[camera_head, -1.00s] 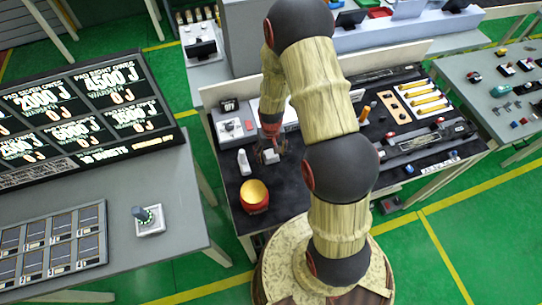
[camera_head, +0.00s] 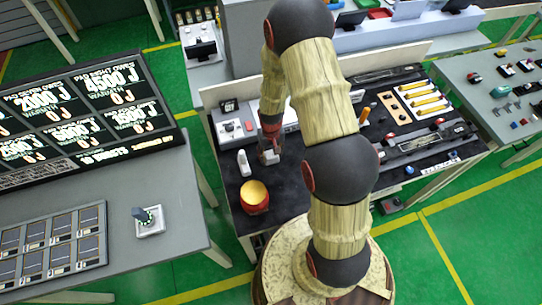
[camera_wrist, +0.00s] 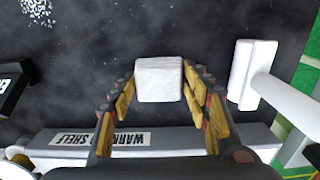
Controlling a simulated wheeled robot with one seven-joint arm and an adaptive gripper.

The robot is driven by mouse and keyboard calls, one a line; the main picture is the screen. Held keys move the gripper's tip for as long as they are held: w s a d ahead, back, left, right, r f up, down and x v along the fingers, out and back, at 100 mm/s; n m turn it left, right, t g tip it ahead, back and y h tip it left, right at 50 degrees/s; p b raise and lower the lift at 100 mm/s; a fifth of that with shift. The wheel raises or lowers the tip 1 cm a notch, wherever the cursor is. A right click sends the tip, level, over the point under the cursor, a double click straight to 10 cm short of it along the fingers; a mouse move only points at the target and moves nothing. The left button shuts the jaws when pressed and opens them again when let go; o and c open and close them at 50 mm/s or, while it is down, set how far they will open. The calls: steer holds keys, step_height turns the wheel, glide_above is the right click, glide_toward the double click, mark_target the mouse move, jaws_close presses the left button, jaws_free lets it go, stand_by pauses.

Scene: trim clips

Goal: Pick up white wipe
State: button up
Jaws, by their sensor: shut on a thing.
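The white wipe (camera_wrist: 159,80) is a small pale block between the two fingers of my gripper (camera_wrist: 160,92) in the wrist view. My gripper is shut on it, one finger at each side. In the head view the wipe (camera_head: 270,157) shows as a small white patch below my gripper (camera_head: 270,150), over the dark mat at the left part of the workbench. I cannot tell whether it is clear of the mat.
An upright white object (camera_head: 243,162) stands just left of the gripper; it also shows in the wrist view (camera_wrist: 252,75). A red and yellow bowl (camera_head: 254,196) sits nearer the front.

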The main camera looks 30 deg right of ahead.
mark_target(271, 154)
steer(key=shift+r, duration=0.15)
steer(key=shift+r, duration=0.3)
step_height(271, 154, up, 2)
steer(key=shift+w+r, duration=0.1)
steer(key=s+r, duration=1)
steer(key=s, duration=0.4)
steer(key=shift+d, duration=0.4)
steer(key=shift+s, duration=0.1)
